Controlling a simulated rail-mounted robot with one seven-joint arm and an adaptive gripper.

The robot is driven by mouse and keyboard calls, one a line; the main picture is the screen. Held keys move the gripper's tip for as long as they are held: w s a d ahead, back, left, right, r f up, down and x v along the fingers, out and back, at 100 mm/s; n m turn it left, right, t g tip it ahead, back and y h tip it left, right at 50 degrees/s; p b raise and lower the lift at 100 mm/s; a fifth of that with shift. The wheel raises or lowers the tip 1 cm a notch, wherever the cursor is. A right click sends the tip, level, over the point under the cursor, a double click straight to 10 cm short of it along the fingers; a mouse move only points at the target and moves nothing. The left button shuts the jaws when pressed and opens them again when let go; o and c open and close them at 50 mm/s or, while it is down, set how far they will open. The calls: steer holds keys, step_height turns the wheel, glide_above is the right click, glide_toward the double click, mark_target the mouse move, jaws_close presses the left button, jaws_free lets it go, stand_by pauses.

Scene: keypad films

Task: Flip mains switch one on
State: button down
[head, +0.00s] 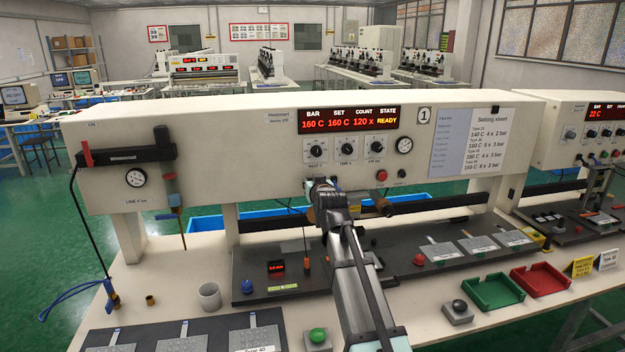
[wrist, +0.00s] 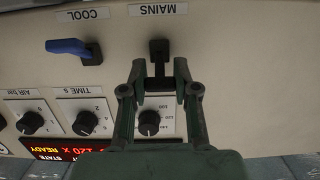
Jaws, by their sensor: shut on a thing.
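The mains switch (wrist: 158,48) is a small black switch under an upside-down MAINS label (wrist: 158,9) in the wrist view. My gripper (wrist: 159,68) has its two fingers on either side of the switch and is shut on it. The exact position of the lever is partly hidden between the fingers. In the head view my gripper (head: 322,188) is at the lower edge of the front panel of machine 1 (head: 250,150) and hides the switch. The red display (head: 349,119) is lit and reads READY.
A blue-handled COOL switch (wrist: 70,47) sits beside the mains switch in the wrist view. Black dials (wrist: 149,122) are close to the fingers. Below the panel, a dark bed (head: 290,285) holds small parts. Green (head: 492,290) and red (head: 540,280) trays lie to the right.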

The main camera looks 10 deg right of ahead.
steer(key=c, duration=0.8)
jaws_free()
steer(key=shift+c, duration=0.2)
steer(key=s+r, duration=0.2)
steer(key=s, duration=0.9)
steer(key=shift+s+d, duration=0.15)
steer(key=shift+s, duration=0.2)
steer(key=shift+r, duration=0.1)
